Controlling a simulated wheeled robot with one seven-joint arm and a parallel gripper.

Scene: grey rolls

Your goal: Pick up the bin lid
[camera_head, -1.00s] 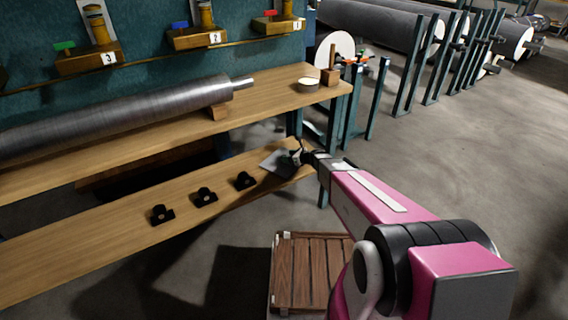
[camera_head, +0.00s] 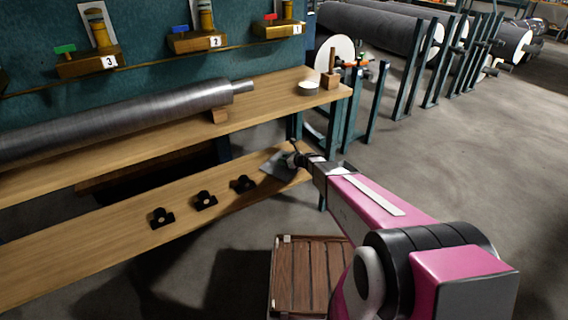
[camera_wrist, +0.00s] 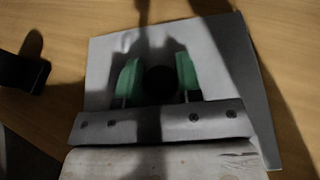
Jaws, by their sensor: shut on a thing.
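The bin lid is a flat grey square plate with a dark round knob. In the wrist view the lid (camera_wrist: 215,45) fills the middle, over the wooden shelf. My gripper (camera_wrist: 159,78) has its two green fingers on either side of the knob, shut on it. In the head view the lid (camera_head: 274,165) shows at the right end of the lower shelf, partly hidden by my gripper (camera_head: 293,158). I cannot tell whether the lid touches the shelf.
The lower shelf (camera_head: 100,225) also carries several black holders (camera_head: 205,200). The upper shelf (camera_head: 130,140) above it bears a long grey roll (camera_head: 120,120). A brown slatted crate (camera_head: 310,275) stands on the floor below. Open floor (camera_head: 470,170) lies to the right.

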